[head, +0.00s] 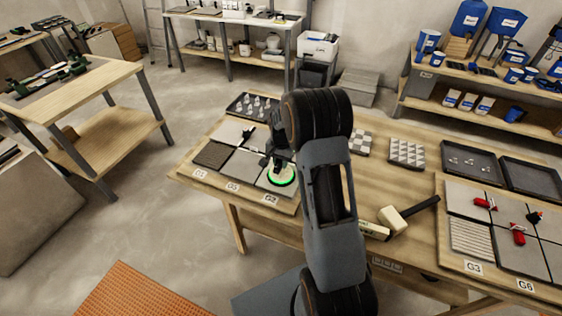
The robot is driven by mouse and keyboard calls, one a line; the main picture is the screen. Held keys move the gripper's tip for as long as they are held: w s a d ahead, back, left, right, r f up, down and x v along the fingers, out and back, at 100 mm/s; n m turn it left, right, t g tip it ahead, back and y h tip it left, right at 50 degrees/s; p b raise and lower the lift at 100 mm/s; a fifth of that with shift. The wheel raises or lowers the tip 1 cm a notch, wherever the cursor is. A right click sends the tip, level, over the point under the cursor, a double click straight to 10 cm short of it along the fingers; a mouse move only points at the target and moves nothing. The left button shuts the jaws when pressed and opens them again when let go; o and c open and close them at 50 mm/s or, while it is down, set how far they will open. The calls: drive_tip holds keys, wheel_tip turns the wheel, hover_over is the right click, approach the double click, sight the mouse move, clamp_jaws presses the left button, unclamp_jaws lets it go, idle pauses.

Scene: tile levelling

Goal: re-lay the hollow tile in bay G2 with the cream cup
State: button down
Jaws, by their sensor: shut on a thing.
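The cream cup (281,177), a round pale disc with a bright green rim, is at the tile (268,188) behind the G2 label (270,199). My gripper (277,163) points down over it and is shut on it. The cup looks to be at the tile's face, but I cannot tell whether it touches or is just above. My arm hides the right side of bay G2. Whether the tile sits level or hollow cannot be seen from here.
Neighbouring tiles lie left and behind, with a dark clip (247,134) on a joint. A tray of small pegs (253,105) stands behind. A white-headed mallet (394,220) lies right of my arm. Further right is another tile panel (470,238) with red tools.

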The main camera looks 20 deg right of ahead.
drive_tip(key=c, duration=0.9)
unclamp_jaws()
wheel_tip(320, 180, up, 14)
drive_tip(key=shift+f+b, duration=0.1)
drive_tip(key=shift+b, duration=0.5)
